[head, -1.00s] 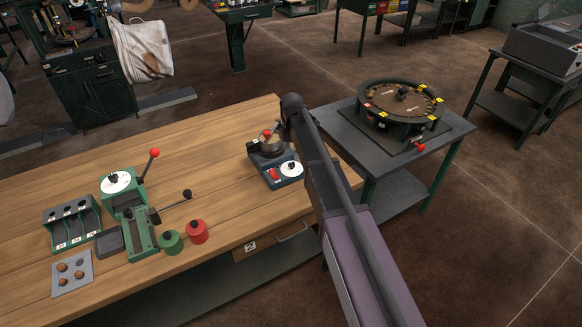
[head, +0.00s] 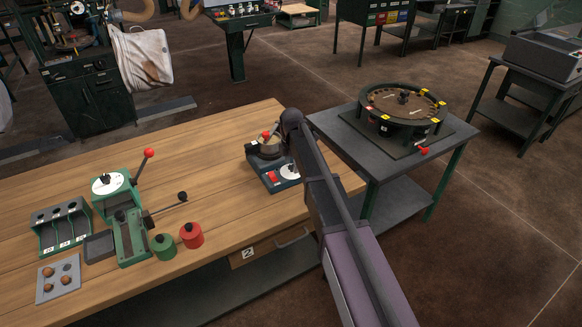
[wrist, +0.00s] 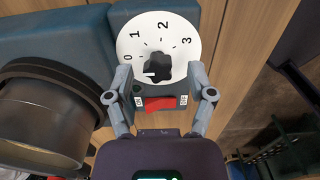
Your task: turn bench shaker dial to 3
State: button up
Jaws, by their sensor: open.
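The bench shaker (head: 268,180) stands on the wooden bench, with a red-knobbed round top. In the wrist view the dial (wrist: 130,42) shows the numbers 0, 1, 2 and 3 around a black knob (wrist: 160,66). I cannot tell for sure which number the knob points at. My gripper (wrist: 158,74) is open, with one finger on each side of the knob and a gap to it. The red rocker switch (wrist: 162,103) lies between the fingers, below the dial.
A dark round part of the shaker (wrist: 40,115) fills the left of the wrist view. A green lever press (head: 112,190) and red and green pots (head: 191,235) stand to the left on the bench. A round machine (head: 402,110) stands on a side table at right.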

grip_shut()
jog(key=shift+a, duration=0.1)
